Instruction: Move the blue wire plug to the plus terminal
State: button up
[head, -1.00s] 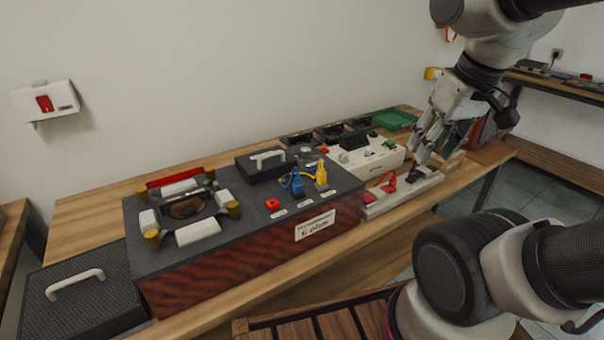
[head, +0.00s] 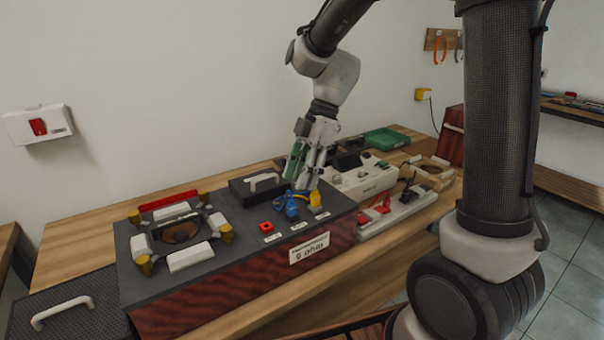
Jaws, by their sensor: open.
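The blue wire plug (head: 292,210) stands upright on the dark top of the red-sided box (head: 240,235), with a blue wire looping behind it. A yellow plug (head: 315,199) stands just to its right and a red socket block (head: 267,227) to its left. Small white labels lie in front of each; their marks are too small to read, so I cannot tell which is plus. My gripper (head: 302,183) is open and points down, just above and behind the blue and yellow plugs. Its fingers partly cover the wires; I cannot tell whether they touch the plugs.
A black lid with a white handle (head: 262,182) stands behind the plugs. A magnet-like assembly (head: 182,237) fills the box's left part. To the right are a white power unit (head: 362,180) and a grey strip with red clips (head: 398,207).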

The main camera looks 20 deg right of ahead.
aim_at(292, 203)
jog(key=x, duration=0.8)
jog(key=shift+d, duration=0.1)
jog(key=shift+r, duration=0.1)
grip_shut()
jog(key=c, duration=0.8)
grip_release()
jog(key=shift+c, duration=0.2)
jog(key=shift+r, duration=0.7)
grip_shut()
jog(key=shift+r, duration=1.55)
